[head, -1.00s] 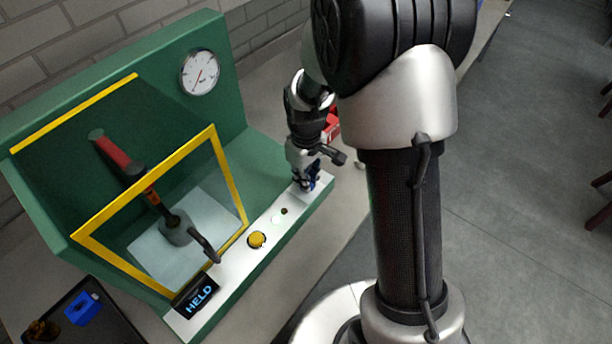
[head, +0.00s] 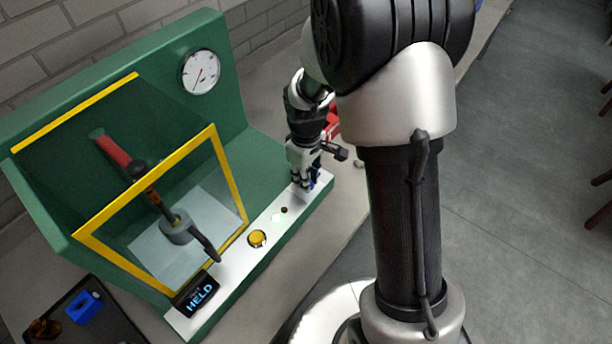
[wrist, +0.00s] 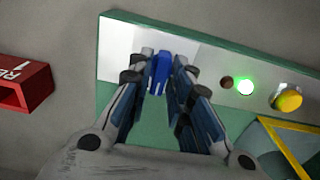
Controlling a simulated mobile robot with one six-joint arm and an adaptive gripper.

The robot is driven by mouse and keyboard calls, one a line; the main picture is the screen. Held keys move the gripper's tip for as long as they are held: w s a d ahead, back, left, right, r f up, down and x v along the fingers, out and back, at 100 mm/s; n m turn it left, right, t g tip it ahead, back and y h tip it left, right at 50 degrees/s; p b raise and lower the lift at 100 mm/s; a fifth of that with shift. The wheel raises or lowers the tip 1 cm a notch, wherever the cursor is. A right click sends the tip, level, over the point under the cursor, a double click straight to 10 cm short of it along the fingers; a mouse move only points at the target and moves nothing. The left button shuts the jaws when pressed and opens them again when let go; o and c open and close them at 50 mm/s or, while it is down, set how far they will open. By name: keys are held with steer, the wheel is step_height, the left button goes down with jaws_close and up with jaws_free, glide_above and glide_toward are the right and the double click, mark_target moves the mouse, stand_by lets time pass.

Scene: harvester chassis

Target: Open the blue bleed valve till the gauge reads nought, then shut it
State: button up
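The blue bleed valve (wrist: 159,74) sits near the end of the white panel strip, and its blue handle shows between my fingertips in the wrist view. My gripper (head: 312,181) points down at it in the head view, with one finger on each side of the handle. Any gap between fingertips and handle is too small to make out, so I cannot tell whether they grip it. The round white gauge (head: 200,72) is on the green back wall. Its needle points toward the lower left, off vertical; the numbers are too small to read.
The strip also carries a lit pale green lamp (wrist: 244,87), a yellow button (head: 257,239) and a display (head: 197,295) reading HELD. A red box (wrist: 28,87) stands beyond the green stand's end.

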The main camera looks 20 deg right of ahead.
steer(key=shift+o, duration=1)
step_height(320, 180, up, 12)
steer(key=s+r+m+t+b, duration=0.1)
steer(key=s+r+m+t, duration=0.1)
steer(key=s, duration=0.8)
steer(key=s+r+m+t, duration=0.2)
steer(key=s+r+m, duration=0.3)
steer(key=s, duration=0.6)
step_height(320, 180, up, 3)
steer(key=shift+s+f+t+b, duration=0.2)
steer(key=shift+t+b, duration=0.1)
steer(key=shift+b, duration=0.1)
